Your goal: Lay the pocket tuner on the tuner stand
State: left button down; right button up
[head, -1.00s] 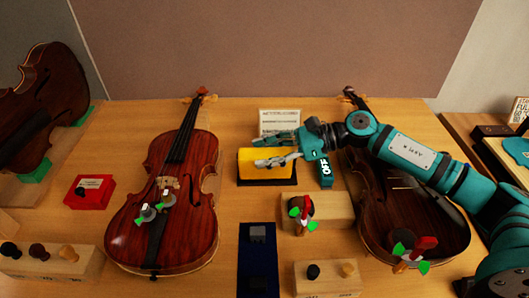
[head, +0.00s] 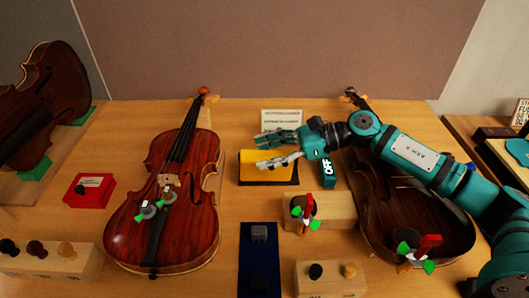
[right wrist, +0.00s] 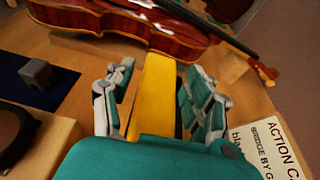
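A plain yellow slab (head: 254,172), which looks like the pocket tuner, sits on a low dark base (head: 268,183), apparently the tuner stand, at mid-table in the head view. My right gripper (head: 280,149) reaches over it from the right with its fingers spread. In the right wrist view, the yellow slab (right wrist: 157,85) lies between the fingers of my right gripper (right wrist: 160,98), with gaps on both sides. No markings show on the slab, and the gripper hides part of it. My left gripper is not in view.
A violin (head: 150,220) lies left and another (head: 420,215) lies under my right arm. A wooden block (head: 328,208), a blue mat (head: 258,262) with a grey cube (head: 258,233) and a red box (head: 90,190) are nearby.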

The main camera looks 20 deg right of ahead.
jog(key=shift+o, duration=0.9)
jog(key=shift+s+a+f, duration=0.1)
jog(key=shift+s+f, duration=0.05)
jog(key=shift+f, duration=0.35)
jog(key=shift+s+a+f, duration=0.1)
jog(key=shift+f, duration=0.4)
jog(key=shift+d+r, duration=0.45)
jog(key=shift+d, duration=0.3)
jog(key=r+v, duration=0.1)
jog(key=v, duration=0.6)
jog(key=shift+a+r, duration=0.25)
